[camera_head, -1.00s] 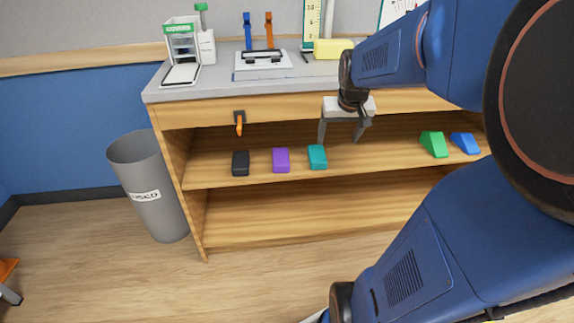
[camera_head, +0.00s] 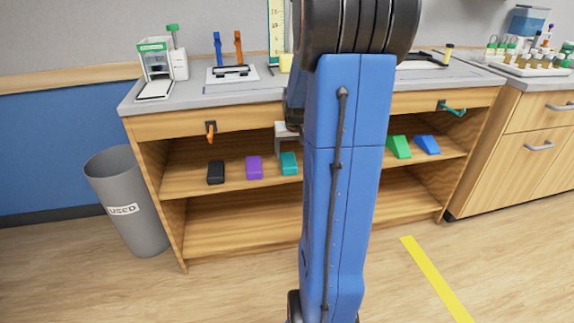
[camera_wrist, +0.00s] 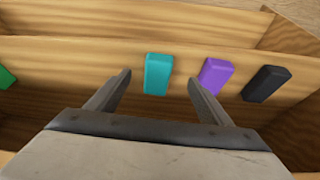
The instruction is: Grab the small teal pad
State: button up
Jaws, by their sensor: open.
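The small teal pad (camera_head: 289,164) stands on the upper open shelf of the wooden bench, right of the purple pad; my arm is close beside it in the head view. In the wrist view the teal pad (camera_wrist: 158,74) lies ahead of my gripper (camera_wrist: 159,82), roughly between the lines of its two fingers. The fingers are wide apart and nothing is between them. In the head view most of my gripper is hidden behind my blue arm; only a pale part of it shows.
A purple pad (camera_head: 254,167) and a black pad (camera_head: 216,172) stand left of the teal pad. Green (camera_head: 399,147) and blue (camera_head: 427,145) wedges are on the shelf's right. An orange hook (camera_head: 210,131) hangs from the bench front above. A grey bin (camera_head: 127,203) stands at left.

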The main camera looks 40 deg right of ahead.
aim_at(290, 167)
jog(key=shift+x, duration=5.4)
jog(key=shift+d, duration=0.1)
jog(key=c, duration=1.1)
